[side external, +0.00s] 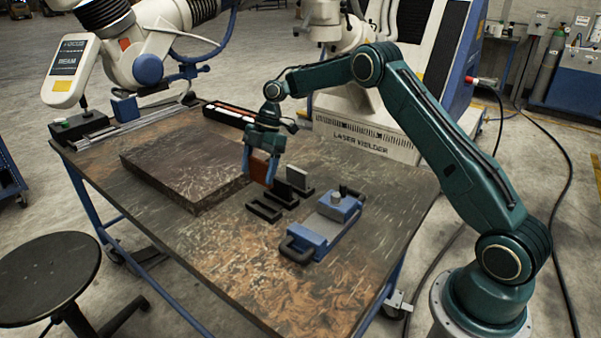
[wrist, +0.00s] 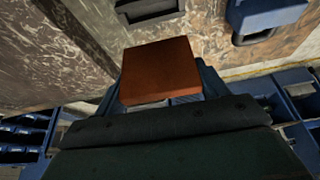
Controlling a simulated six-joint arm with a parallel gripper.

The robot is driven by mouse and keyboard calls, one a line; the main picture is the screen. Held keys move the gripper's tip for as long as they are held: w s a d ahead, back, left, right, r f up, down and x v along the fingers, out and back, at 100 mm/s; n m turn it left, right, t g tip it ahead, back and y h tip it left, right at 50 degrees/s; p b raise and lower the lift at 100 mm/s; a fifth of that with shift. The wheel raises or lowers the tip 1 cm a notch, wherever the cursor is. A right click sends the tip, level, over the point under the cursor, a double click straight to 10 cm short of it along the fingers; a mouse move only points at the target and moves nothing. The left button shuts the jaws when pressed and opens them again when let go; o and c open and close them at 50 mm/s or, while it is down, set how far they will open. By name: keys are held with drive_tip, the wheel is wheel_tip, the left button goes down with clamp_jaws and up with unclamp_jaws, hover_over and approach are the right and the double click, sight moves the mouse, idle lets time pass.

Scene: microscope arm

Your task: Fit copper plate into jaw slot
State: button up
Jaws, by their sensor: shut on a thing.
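The copper plate (side external: 260,163) is a flat reddish-brown square. My gripper (side external: 259,171) is shut on it and holds it fingers-down above the bench, just behind the black slotted holders (side external: 280,194). In the wrist view the copper plate (wrist: 160,70) shows its broad face between the blue fingers, which it partly hides. A blue vise (side external: 325,224) with grey jaws lies to the right and nearer the camera, apart from the plate. Part of the blue vise (wrist: 268,14) shows at the top right of the wrist view. The inside of its jaw slot cannot be made out.
A grey plate (side external: 299,179) stands upright in one holder beside my gripper. A thick dark slab (side external: 180,163) lies to the left. A black tray (side external: 232,114) is at the back. The front of the bench (side external: 230,270) is clear.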

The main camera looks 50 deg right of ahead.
drive_tip(key=shift+s, duration=0.1)
drive_tip(key=shift+s+a+r, duration=0.1)
drive_tip(key=shift+s+r, duration=0.05)
drive_tip(key=shift+s, duration=0.5)
hover_over(307, 231)
drive_tip(key=d, duration=0.1)
drive_tip(key=shift+s+d+f+n, duration=0.1)
drive_tip(key=shift+d+f+n, duration=0.15)
drive_tip(key=shift+f, duration=0.2)
drive_tip(key=shift+f, duration=0.2)
drive_tip(key=shift+a+f, duration=0.1)
drive_tip(key=shift+f, duration=2.55)
